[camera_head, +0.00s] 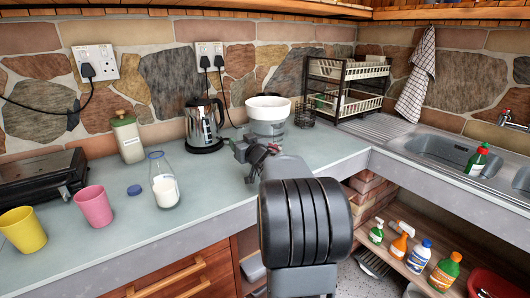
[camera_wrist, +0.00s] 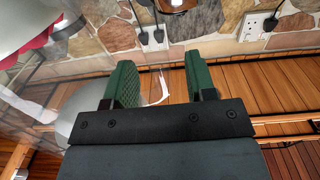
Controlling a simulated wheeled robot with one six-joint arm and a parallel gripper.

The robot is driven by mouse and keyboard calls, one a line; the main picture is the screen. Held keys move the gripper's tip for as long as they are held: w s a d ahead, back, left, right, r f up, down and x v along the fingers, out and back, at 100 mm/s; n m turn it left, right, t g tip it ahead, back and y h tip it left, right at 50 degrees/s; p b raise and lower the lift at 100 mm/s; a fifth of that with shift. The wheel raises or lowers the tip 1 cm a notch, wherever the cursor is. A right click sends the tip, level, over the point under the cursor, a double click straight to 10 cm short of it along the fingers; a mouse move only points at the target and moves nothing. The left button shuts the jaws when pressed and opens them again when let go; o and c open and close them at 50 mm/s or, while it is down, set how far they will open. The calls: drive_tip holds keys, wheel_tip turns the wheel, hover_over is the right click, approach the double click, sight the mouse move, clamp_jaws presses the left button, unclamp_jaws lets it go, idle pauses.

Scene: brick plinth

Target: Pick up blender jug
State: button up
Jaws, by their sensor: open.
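A clear, greyish vessel, which looks like the blender jug (camera_head: 267,129), stands on the counter near the back wall with a wide white bowl-like top (camera_head: 267,107). My gripper (camera_head: 247,151) is just in front of it, and my arm hides its lower part. In the wrist view, which appears upside down, my gripper's two green fingers (camera_wrist: 163,84) are apart with nothing held between them. A transparent body (camera_wrist: 50,85) fills the left side there, beside the left finger. I cannot tell whether they touch.
A steel kettle (camera_head: 204,124) stands left of the jug, and a dark wire basket (camera_head: 304,114) stands right of it. A dish rack (camera_head: 347,88) is farther right. A milk bottle (camera_head: 164,182), pink cup (camera_head: 93,206) and yellow cup (camera_head: 22,231) stand at left.

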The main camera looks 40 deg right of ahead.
drive_tip(key=shift+w+d, duration=0.1)
drive_tip(key=shift+w, duration=0.55)
drive_tip(key=shift+c, duration=0.2)
clamp_jaws()
idle(0.7)
drive_tip(key=shift+r, duration=0.1)
